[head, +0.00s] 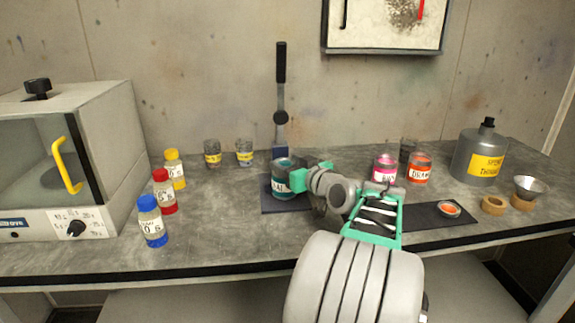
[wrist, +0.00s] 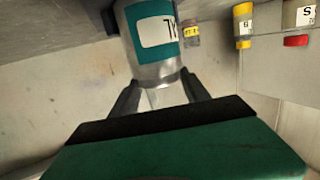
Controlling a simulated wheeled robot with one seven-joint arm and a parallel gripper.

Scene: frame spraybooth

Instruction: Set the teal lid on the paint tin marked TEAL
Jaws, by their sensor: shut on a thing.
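The paint tin marked TEAL (head: 284,186) has a teal band and a white label. In the head view it is upright at the dark mat (head: 270,207); whether it touches the mat is unclear. In the wrist view the tin (wrist: 157,50) appears inverted, its bare end between my fingers. My gripper (head: 298,180) reaches it from the right; in the wrist view my gripper (wrist: 160,88) is shut on the tin. The tin's top looks dark teal in the head view. I cannot make out a separate teal lid; my gripper may hide it.
A lever tool (head: 280,100) stands behind the tin. Blue-, red- and yellow-capped bottles (head: 165,205) stand left. Pink (head: 385,168) and orange (head: 420,168) tins stand right, with an orange lid (head: 449,208) on a dark mat. The counter between bottles and tin is clear.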

